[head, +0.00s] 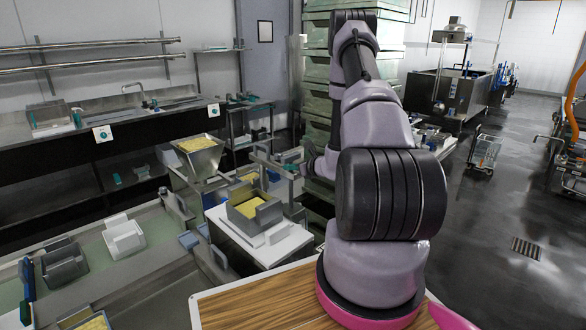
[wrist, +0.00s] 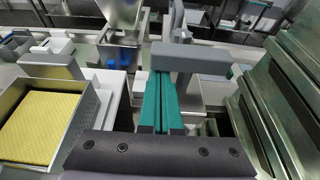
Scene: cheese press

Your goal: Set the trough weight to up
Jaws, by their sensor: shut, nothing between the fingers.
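My gripper's two teal fingers (wrist: 163,104) lie side by side and shut, with nothing visible between them. A grey horizontal bar (wrist: 190,58) on an upright grey post is right at the fingertips in the wrist view and covers their far ends. I cannot tell whether they touch. The same bar seems to show in the head view (head: 272,163), left of my arm. No part is labelled as the trough weight, so I cannot tell for certain which it is. In the head view my gripper is mostly hidden behind my arm.
A metal tray of yellow curd (wrist: 84,128) is left of my fingers; it stands on a white table (head: 283,250) in the head view. A stack of green crates (wrist: 283,92) rises close on the right. A metal hopper (head: 203,160) stands farther back.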

